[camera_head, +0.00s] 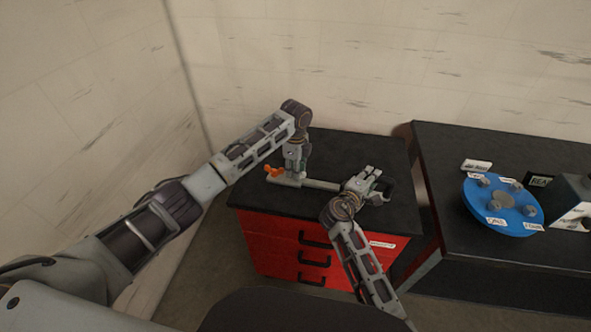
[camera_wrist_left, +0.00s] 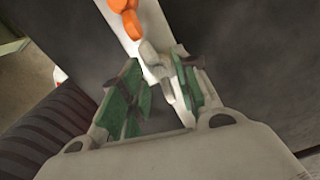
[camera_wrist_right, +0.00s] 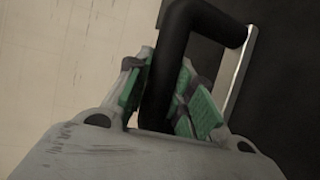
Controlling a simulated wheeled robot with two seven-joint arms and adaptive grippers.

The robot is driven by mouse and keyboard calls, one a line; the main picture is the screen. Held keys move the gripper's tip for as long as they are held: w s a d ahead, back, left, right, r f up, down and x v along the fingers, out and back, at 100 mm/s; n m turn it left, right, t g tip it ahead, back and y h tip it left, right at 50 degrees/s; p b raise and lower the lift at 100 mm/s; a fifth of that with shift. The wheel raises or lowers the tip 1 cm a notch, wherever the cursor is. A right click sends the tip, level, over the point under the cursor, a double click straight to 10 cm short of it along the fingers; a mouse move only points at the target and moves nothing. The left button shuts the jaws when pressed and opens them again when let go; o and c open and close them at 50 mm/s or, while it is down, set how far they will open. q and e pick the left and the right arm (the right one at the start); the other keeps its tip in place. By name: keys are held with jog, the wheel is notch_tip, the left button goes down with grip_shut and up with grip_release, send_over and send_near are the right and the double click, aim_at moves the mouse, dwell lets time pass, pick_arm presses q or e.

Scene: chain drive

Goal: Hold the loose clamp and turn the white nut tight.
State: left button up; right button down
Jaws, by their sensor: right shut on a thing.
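The clamp's pale bar (camera_head: 320,184) lies across the black tabletop, with an orange part (camera_head: 275,172) at its left end. A black handle (camera_head: 388,194) is at its right end. My right gripper (camera_head: 366,180) is shut on the black handle, which also shows between its green pads in the right wrist view (camera_wrist_right: 167,85). My left gripper (camera_head: 297,174) points down over the bar near the orange part. In the left wrist view its green-padded fingers (camera_wrist_left: 157,62) are apart, on either side of the whitish nut (camera_wrist_left: 152,60). I cannot tell whether they touch it.
The clamp lies on a cabinet with a black top (camera_head: 345,147) and red drawers (camera_head: 290,247). A second black table (camera_head: 450,165) to the right bears a blue disc (camera_head: 480,205) with labels and a grey block (camera_head: 572,200). Walls stand behind and to the left.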

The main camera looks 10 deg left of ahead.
jog(key=shift+f, duration=0.2)
pick_arm(q)
notch_tip(320, 180, up, 12)
pick_arm(e)
jog(key=shift+d, duration=0.1)
dwell(0.8)
pick_arm(q)
jog(key=shift+f, duration=0.1)
pick_arm(e)
jog(key=c, duration=1.2)
grip_release()
jog(key=shift+r, duration=0.1)
jog(key=shift+o, duration=0.2)
jog(key=shift+s, duration=0.1)
